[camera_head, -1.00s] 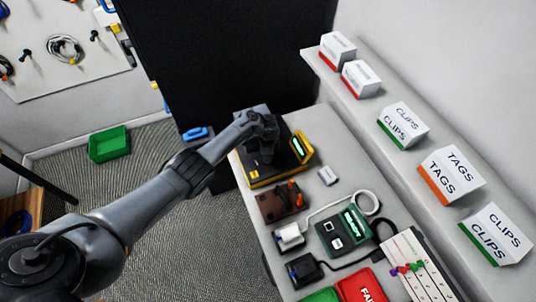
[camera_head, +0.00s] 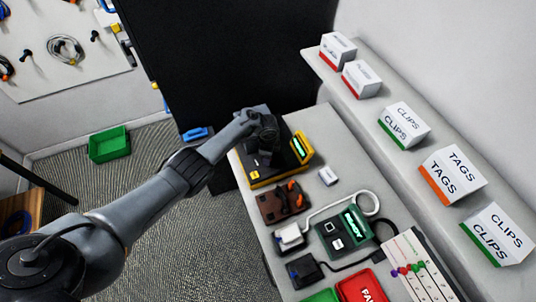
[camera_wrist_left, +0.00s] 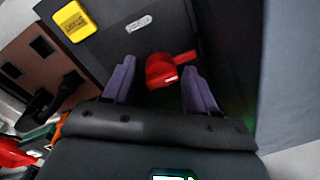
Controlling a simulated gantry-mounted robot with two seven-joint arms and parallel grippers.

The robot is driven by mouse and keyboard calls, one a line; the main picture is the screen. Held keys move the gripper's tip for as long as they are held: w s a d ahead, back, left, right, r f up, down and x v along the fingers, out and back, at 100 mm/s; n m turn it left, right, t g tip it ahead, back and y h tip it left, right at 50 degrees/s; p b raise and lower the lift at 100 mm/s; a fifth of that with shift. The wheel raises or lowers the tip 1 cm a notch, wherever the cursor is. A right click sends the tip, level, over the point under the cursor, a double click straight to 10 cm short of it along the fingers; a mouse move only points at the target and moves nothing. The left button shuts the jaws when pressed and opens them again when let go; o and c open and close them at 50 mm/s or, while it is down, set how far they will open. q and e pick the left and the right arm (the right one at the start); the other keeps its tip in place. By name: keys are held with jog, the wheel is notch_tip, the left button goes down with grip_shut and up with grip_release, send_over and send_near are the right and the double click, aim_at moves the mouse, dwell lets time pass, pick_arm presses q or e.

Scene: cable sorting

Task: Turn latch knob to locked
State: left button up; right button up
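The latch knob (camera_wrist_left: 160,70) is red and sits on the dark top of a black and yellow device (camera_head: 257,183). In the left wrist view it shows between the two purple fingers of my left gripper (camera_wrist_left: 158,72), with a bar pointing right toward the right finger. The fingers are spread, with a gap between the left finger and the knob. I cannot tell whether the right finger touches the bar. In the head view my left gripper is over the device and hides the knob. My right gripper is not in view.
A small screen glows on the device's right end. A brown block with orange parts (camera_head: 284,203), a white box (camera_head: 327,176) and a green tester (camera_head: 343,231) with cables stand nearer on the bench. A dark panel stands behind.

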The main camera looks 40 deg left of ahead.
pick_arm(q)
jog(key=shift+o, duration=0.2)
jog(key=shift+r, duration=0.3)
jog(key=r+p, duration=0.2)
jog(key=r, duration=0.2)
jog(key=r+p, duration=0.1)
jog(key=r, duration=0.3)
jog(key=shift+s+d+r+p, duration=0.15)
jog(key=shift+s+r+p, duration=0.05)
jog(key=shift+r+p, duration=0.2)
jog(key=shift+s+r, duration=0.1)
jog(key=shift+r, duration=0.6)
